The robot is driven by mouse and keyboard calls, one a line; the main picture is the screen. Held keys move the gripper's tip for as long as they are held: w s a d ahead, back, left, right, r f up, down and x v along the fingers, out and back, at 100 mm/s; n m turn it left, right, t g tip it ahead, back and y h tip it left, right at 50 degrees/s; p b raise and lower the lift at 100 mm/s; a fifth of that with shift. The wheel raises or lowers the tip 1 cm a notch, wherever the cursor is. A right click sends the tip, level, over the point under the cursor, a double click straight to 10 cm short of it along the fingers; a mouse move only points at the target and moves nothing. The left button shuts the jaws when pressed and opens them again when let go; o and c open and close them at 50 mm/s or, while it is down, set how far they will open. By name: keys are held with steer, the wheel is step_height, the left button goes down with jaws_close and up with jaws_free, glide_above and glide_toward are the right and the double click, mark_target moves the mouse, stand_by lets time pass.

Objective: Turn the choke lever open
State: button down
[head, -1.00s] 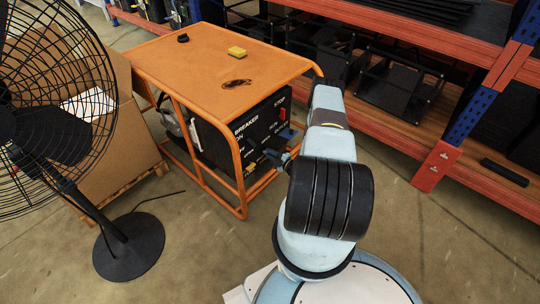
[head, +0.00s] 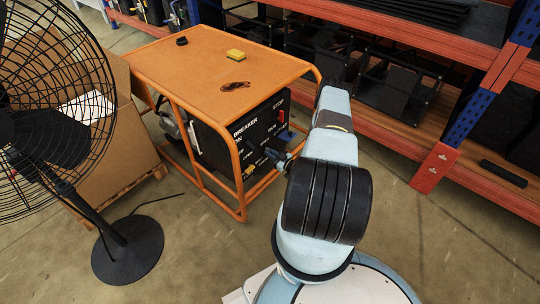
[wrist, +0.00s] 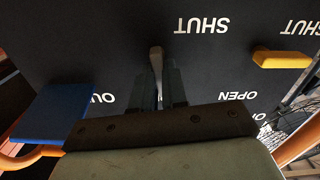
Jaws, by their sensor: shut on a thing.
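The orange-framed generator (head: 225,70) stands left of my arm, and its dark control panel (head: 250,130) faces me. My gripper (wrist: 158,72) is at the panel, shut on a small grey-brown lever (wrist: 156,56), which I take for the choke lever. The lever stands nearly upright between the fingertips in the wrist view. The lettering is upside down there, with SHUT just right of the lever and OPEN lower right. The gripper (head: 275,158) also shows small in the head view, where the lever is too small to make out.
A yellow lever (wrist: 282,59) is right of my gripper in the wrist view, and a blue handle (wrist: 55,108) is at left. A black fan (head: 125,245) and a cardboard box (head: 110,140) stand left. Orange shelving (head: 435,165) is close at right.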

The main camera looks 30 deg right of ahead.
steer(key=shift+s+d+f+m, duration=0.1)
steer(key=shift+f+m, duration=0.05)
steer(key=shift+m, duration=0.75)
steer(key=c, duration=1.2)
jaws_free()
steer(key=shift+o, duration=0.2)
steer(key=v, duration=1.3)
steer(key=shift+s+d, duration=0.15)
steer(key=shift+s, duration=0.15)
